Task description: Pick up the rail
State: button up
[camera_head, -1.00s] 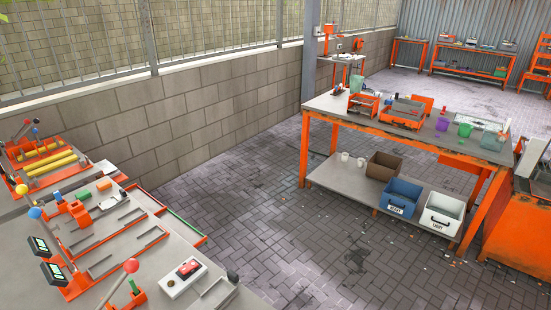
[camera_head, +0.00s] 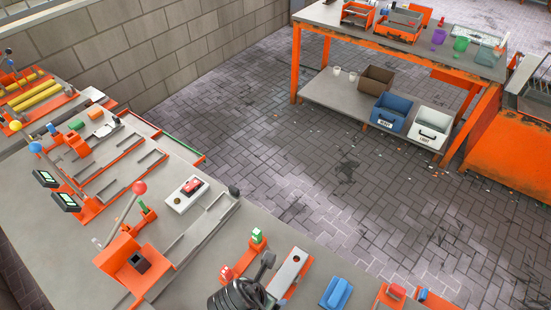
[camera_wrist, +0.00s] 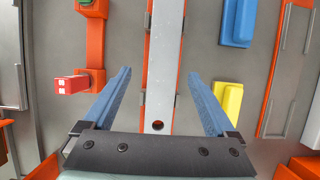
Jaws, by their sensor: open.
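The rail (camera_wrist: 164,45) is a long pale grey bar with a round hole near its lower end. It lies on an orange base and runs up and down the middle of the wrist view. In the head view the rail (camera_head: 288,268) lies on the workbench near the bottom centre. My gripper (camera_wrist: 158,76) is open, with one blue finger to each side of the rail and empty space between finger and bar. In the head view my dark wrist partly hides the bench left of the rail.
A blue block (camera_wrist: 238,22) and a yellow block (camera_wrist: 228,105) lie right of the rail. A red block (camera_wrist: 70,84) sits to its left, on an orange fixture. Grey bars flank the bench area. A second table (camera_head: 330,105) with bins stands across the paved floor.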

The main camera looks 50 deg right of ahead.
aim_at(275, 290)
jog(key=shift+s+d+x, duration=0.1)
jog(key=shift+s+x, duration=0.05)
jog(key=shift+x, duration=0.95)
jog(key=shift+s+d+x, duration=0.1)
jog(key=shift+x, duration=0.95)
jog(key=shift+r, duration=0.15)
grip_shut()
